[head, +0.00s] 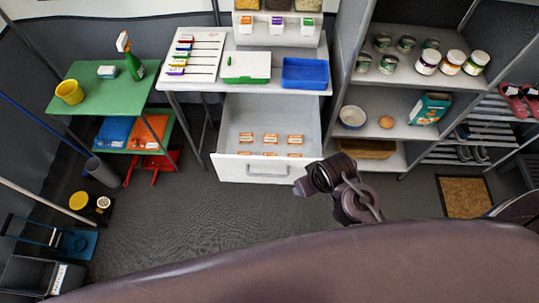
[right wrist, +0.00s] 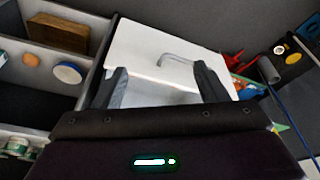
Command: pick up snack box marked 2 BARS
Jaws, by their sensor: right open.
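Several small orange-and-white boxes (head: 271,138) stand in two rows in the open drawer (head: 232,113); their print is too small to read, so I cannot tell which is marked 2 BARS. The nearer row is partly hidden by the drawer front. My right gripper (right wrist: 160,88) is open and empty in the right wrist view, its fingers before the white drawer front (right wrist: 150,45) with its grey handle (right wrist: 175,60). In the head view my right arm is just right of the drawer front. My left gripper is in neither view.
A teal box (head: 430,108), a bowl (head: 352,117) and several jars and cans stand on the shelf unit (head: 390,130) at right.

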